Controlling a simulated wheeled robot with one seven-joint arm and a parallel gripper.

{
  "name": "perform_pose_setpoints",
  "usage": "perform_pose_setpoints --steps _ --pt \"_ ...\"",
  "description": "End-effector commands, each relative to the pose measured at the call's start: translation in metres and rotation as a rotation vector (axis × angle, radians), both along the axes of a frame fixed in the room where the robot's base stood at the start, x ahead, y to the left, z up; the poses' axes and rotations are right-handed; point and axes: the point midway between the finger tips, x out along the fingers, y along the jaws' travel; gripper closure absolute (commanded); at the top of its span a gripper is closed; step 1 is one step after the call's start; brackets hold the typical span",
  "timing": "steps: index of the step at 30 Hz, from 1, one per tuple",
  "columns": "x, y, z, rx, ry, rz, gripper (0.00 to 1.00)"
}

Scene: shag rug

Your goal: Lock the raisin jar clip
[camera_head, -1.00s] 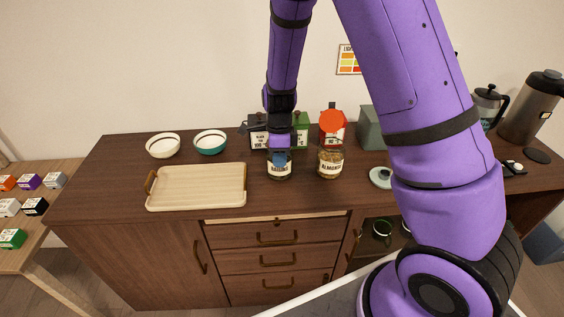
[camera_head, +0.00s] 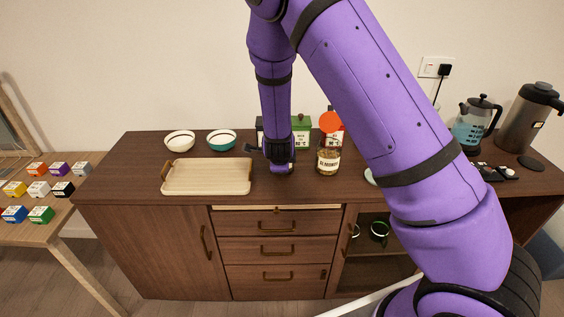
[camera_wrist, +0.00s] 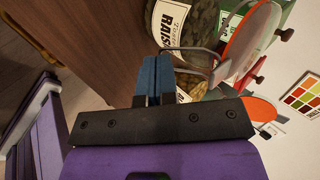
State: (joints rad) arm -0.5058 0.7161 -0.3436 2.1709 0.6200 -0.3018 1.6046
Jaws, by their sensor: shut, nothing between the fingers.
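The raisin jar (camera_wrist: 172,25) shows in the wrist view as a glass jar with a white label, cut off by the top edge. A bent metal wire clip (camera_wrist: 205,52) stands out from its side near the fingers. My gripper (camera_wrist: 155,60) is shut and empty, its blue fingertips close beside the jar's label and the clip; I cannot tell whether they touch. In the head view my gripper (camera_head: 280,168) hides the raisin jar.
An almond jar (camera_head: 328,161) stands just right of my gripper, with an orange disc (camera_head: 330,122) above it. Green and dark boxes (camera_head: 302,128) stand behind. A tray (camera_head: 207,176) and two bowls (camera_head: 222,138) are at left. The counter front is clear.

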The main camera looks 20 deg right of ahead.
Motion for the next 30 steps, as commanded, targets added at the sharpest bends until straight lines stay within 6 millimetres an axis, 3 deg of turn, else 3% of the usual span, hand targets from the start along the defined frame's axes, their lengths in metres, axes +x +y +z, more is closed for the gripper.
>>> perform_pose_setpoints --steps 30 --pt "0.0 0.0 0.014 -0.014 -0.033 0.001 1.0"
